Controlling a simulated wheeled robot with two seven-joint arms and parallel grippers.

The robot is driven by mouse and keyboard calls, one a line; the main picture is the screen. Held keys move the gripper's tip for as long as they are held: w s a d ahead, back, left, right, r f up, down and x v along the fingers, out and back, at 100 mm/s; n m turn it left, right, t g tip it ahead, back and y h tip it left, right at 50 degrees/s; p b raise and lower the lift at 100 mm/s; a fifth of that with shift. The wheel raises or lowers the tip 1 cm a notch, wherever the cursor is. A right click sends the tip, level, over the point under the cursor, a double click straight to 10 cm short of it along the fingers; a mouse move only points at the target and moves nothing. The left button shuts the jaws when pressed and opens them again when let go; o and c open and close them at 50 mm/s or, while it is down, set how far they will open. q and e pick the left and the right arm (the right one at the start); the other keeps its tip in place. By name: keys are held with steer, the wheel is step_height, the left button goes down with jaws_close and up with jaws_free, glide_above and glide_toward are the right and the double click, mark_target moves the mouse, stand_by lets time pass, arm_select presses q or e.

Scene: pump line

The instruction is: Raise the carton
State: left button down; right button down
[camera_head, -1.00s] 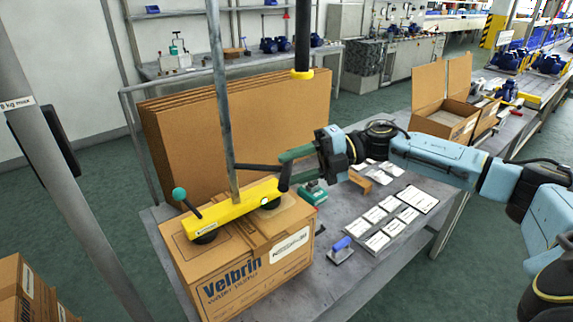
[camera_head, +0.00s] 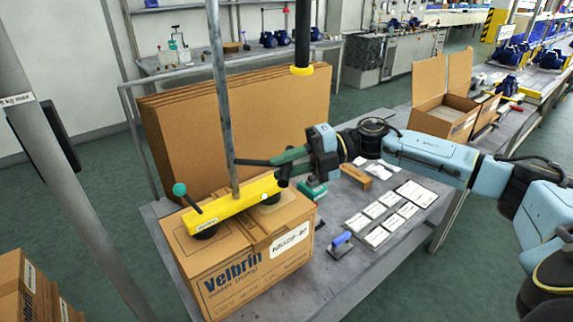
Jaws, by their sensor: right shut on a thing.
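The carton (camera_head: 250,272) is a brown box printed "Velbrin" with a white label, at the lower left of the head view. It looks level; I cannot tell any gap between it and the table. A yellow lifter bar (camera_head: 232,204) lies across its top, with dark suction pads (camera_head: 206,233) against the top face. A grey upright tube rises from the bar, and a green-knobbed lever (camera_head: 180,190) stands at its left end. My right gripper (camera_head: 284,158) is shut on the lifter's dark handle (camera_head: 257,162), above the bar's right end. My left gripper is out of view.
Tall flat cardboard sheets (camera_head: 240,120) stand behind the carton. The grey table (camera_head: 350,270) holds a blue-handled tool (camera_head: 340,244), white cards (camera_head: 381,216) and an open box (camera_head: 444,115). A grey post (camera_head: 75,165) stands at left. A dark hanging tube (camera_head: 302,40) ends above the sheets.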

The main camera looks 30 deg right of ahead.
step_height(320, 180, up, 7)
steer(key=p, duration=0.4)
steer(key=shift+r+p, duration=0.15)
steer(key=shift+p, duration=0.2)
steer(key=c, duration=1.3)
jaws_free()
steer(key=shift+f, duration=0.25)
